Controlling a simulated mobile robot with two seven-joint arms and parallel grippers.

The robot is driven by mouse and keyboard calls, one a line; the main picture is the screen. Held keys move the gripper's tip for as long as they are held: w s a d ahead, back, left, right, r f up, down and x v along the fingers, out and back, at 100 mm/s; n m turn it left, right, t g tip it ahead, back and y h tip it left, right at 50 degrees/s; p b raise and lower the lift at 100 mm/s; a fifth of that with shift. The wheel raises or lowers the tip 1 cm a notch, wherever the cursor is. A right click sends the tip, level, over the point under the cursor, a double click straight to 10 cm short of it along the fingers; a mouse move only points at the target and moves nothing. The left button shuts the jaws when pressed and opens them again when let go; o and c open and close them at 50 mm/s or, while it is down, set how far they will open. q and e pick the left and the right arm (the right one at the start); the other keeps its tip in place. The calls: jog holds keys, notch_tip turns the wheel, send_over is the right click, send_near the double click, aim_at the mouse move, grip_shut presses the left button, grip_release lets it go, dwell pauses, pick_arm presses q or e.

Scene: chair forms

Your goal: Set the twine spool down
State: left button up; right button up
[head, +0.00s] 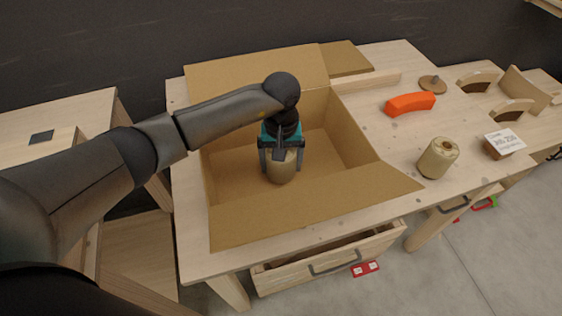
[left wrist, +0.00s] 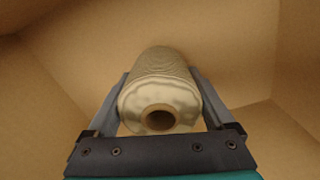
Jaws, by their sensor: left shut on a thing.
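My left gripper (head: 281,158) reaches down into an open cardboard box (head: 232,182) on the wooden table. It is shut on a pale twine spool (head: 281,172), which is upright inside the box. In the left wrist view the spool (left wrist: 160,92) sits between the two fingers, its round end with a dark core hole facing the camera. I cannot tell whether the spool's base touches the box floor. A second, similar spool (head: 438,158) stands on the table to the right of the box. My right gripper is not in view.
The box's flaps are folded outward. An orange curved piece (head: 410,104), a small round wooden piece (head: 433,84) and a block with a white label (head: 503,143) lie on the table (head: 375,131) to the right. A drawer (head: 325,262) below stands partly open.

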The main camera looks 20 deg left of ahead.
pick_arm(q)
jog(key=shift+f, duration=0.1)
jog(key=o, duration=1.2)
jog(key=shift+o, duration=0.2)
notch_tip(320, 180, up, 12)
jog(key=p, duration=0.1)
